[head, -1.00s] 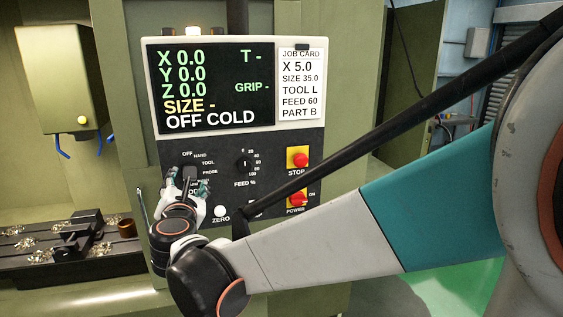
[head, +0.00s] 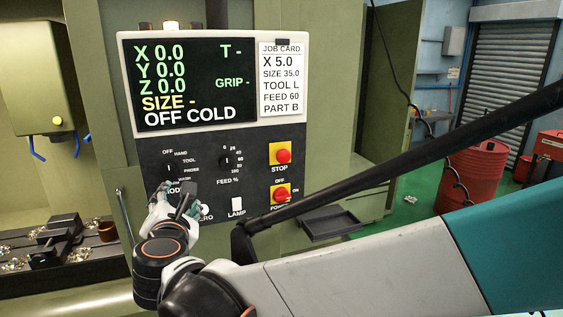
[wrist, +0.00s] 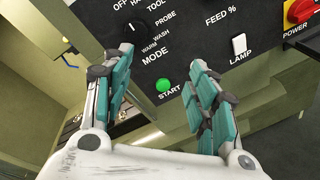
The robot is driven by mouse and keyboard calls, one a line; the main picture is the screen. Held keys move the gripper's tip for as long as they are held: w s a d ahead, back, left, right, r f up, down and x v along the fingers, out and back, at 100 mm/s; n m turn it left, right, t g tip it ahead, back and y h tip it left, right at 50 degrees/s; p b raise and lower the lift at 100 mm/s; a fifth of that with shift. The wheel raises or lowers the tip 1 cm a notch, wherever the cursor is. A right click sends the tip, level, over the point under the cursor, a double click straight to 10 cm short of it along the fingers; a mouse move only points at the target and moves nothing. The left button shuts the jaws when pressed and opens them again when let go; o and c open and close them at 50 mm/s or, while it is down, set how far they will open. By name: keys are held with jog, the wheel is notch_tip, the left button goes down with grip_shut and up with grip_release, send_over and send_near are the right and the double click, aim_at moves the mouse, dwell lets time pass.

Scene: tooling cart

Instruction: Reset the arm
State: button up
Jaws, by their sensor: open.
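My gripper (head: 175,200) is in front of the lower left of the machine's control panel (head: 222,150), and it is open and empty. In the wrist view its two teal-padded fingers (wrist: 160,92) are spread apart, with a green START button (wrist: 169,87) seen between them on the panel. The MODE knob (wrist: 137,27) is beyond the left finger, not gripped. In the head view my gripper hides the START button and part of the MODE and ZERO labels.
The panel also carries a FEED knob (head: 226,160), a STOP button (head: 283,156), a red POWER switch (head: 281,195) and a white LAMP switch (head: 237,205). A dark tray (head: 330,224) juts out right of the panel. A vise (head: 52,243) stands at left.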

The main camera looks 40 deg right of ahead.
jog(key=s+d+f+m+g+y+b, duration=0.1)
jog(key=s+d+f+m+g+b, duration=0.25)
jog(key=s+f+m, duration=0.35)
jog(key=s+d+f+m+g+b, duration=0.2)
jog(key=s+d+f+m+b, duration=0.15)
jog(key=f+m, duration=0.4)
jog(key=s+a+f+m+g+y+b, duration=0.1)
jog(key=s+a+f+m+y+b, duration=0.1)
jog(key=s+f+m+b, duration=0.1)
jog(key=s+a+f+m+g+y+b, duration=0.1)
jog(key=s+a+f+m+y+b, duration=0.1)
jog(key=s+f+m, duration=0.3)
notch_tip(320, 180, down, 4)
jog(key=s+y, duration=0.1)
jog(key=s, duration=0.1)
jog(key=shift+s+a+m+b, duration=0.3)
jog(key=shift+m+b, duration=0.05)
jog(key=shift+b, duration=0.05)
jog(key=shift+f, duration=0.15)
jog(key=shift+c, duration=0.5)
